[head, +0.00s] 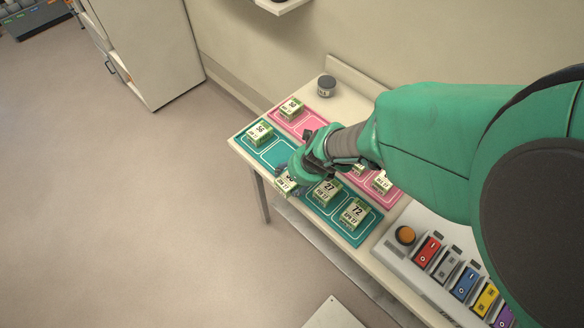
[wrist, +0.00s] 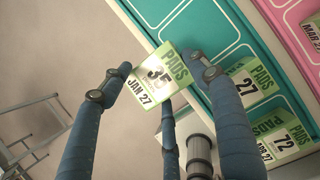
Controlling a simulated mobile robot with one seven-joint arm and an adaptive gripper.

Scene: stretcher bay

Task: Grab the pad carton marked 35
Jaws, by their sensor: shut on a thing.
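The pad carton marked 35 (wrist: 156,78) is white and green, with "PADS" and "JAN 27" on its top face. My gripper (wrist: 162,85) is shut on it, with blue-grey fingers on both sides and a third below. In the head view my gripper (head: 298,170) is at the front edge of the teal mat (head: 279,153). The carton (head: 285,183) shows partly below the fingers there, tilted, at the table's front edge. Its height above the table is hard to tell.
Cartons marked 27 (head: 326,191) and 72 (head: 356,213) stand on the teal mat to the right, another (head: 260,134) to the left. The pink mat (head: 313,121) behind bears several cartons. A dark jar (head: 326,86) stands behind; a switch panel (head: 415,254) is at right.

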